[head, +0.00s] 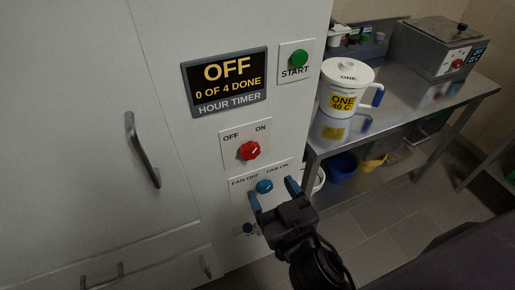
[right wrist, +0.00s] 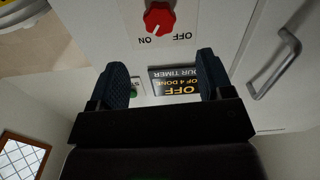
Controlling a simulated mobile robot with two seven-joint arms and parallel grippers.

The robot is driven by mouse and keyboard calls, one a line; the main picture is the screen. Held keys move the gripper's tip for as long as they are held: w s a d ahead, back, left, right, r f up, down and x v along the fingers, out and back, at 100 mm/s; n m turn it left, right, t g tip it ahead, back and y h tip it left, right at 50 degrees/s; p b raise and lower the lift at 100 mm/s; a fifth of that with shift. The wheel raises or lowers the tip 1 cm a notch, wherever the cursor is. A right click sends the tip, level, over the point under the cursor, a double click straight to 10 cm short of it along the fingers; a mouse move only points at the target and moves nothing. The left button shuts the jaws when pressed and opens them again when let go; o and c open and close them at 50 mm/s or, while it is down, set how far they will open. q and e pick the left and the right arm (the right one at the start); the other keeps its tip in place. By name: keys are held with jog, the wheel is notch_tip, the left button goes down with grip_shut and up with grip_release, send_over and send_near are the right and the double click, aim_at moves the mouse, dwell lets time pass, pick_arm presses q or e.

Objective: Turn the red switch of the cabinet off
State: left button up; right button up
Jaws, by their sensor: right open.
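The red switch (head: 249,151) is a round knob on a white plate on the cabinet (head: 170,50). Its white pointer mark leans up and right, towards ON. The red switch (right wrist: 159,18) also shows at the top of the right wrist view, upside down, with its mark towards ON. My right gripper (head: 273,190) is open and empty, below the red switch in the head view. Its fingers appear either side of the blue fan knob (head: 264,186); I cannot tell how far from the panel they are. In the right wrist view the open fingers (right wrist: 162,72) show blue pads. My left gripper is out of view.
A timer display (head: 225,82) reads OFF, 0 OF 4 DONE. A green START button (head: 298,58) is beside it. A cabinet handle (head: 142,150) sticks out on the left. A steel table (head: 400,105) on the right bears a white jug (head: 345,85) and a grey box (head: 437,48).

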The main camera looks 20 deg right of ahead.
aim_at(252, 155)
jog(key=w, duration=0.8)
jog(key=shift+w+a+p, duration=0.1)
jog(key=shift+w+p, duration=0.3)
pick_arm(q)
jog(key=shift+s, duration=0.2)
pick_arm(e)
jog(key=shift+w+f, duration=0.15)
jog(key=shift+w, duration=0.9)
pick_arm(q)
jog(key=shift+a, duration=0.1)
pick_arm(e)
jog(key=c, duration=0.9)
